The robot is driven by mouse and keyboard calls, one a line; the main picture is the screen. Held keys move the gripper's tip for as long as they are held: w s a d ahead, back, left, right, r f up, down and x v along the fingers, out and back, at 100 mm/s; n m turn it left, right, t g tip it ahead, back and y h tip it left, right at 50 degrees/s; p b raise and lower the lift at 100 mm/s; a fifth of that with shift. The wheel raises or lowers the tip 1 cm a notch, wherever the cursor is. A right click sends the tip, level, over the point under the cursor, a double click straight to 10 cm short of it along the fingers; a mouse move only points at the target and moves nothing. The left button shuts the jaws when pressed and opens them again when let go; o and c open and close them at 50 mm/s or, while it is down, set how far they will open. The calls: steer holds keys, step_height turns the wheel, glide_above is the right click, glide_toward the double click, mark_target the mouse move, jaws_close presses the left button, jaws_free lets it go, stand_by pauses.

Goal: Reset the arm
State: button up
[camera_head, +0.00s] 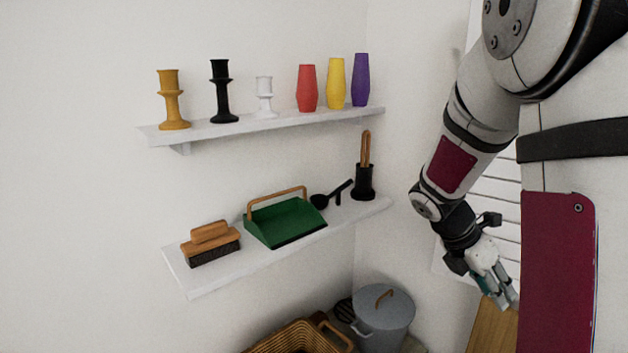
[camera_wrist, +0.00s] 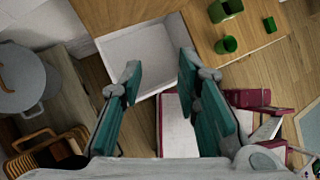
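My gripper (camera_head: 508,300) hangs at the right of the head view, pointing down, below and right of the two wall shelves. In the wrist view my gripper (camera_wrist: 158,72) shows two teal-padded fingers spread apart with nothing between them. It is open and empty. Beyond the fingertips lies a white, open-topped box or drawer (camera_wrist: 160,50) against a wooden surface. My arm comes down from the upper right and is bent.
The upper shelf (camera_head: 150,137) holds candlesticks and vases. The lower shelf (camera_head: 195,283) holds a brush, a green dustpan and a dark holder. A lidded grey pot (camera_head: 383,318) and a wicker basket (camera_head: 300,337) stand below. Green cups (camera_wrist: 226,45) stand on the wooden surface (camera_wrist: 245,30).

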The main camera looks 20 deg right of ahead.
steer(key=s+a+r+m+t+y, duration=0.2)
steer(key=s+a+r+m, duration=0.2)
steer(key=a, duration=0.5)
steer(key=s+a+r+m+t+y+p, duration=0.1)
steer(key=s+a+r+m+t+y, duration=0.1)
steer(key=a+m, duration=0.6)
steer(key=s+a+r+m+t+y+p, duration=0.1)
steer(key=s+a+r+m, duration=0.4)
steer(key=a, duration=0.6)
steer(key=shift+s+a+r+m+t+y, duration=0.2)
steer(key=shift+s+r+m+t+y, duration=0.15)
steer(key=shift+s+m+t+y, duration=0.4)
steer(key=shift+w, duration=0.1)
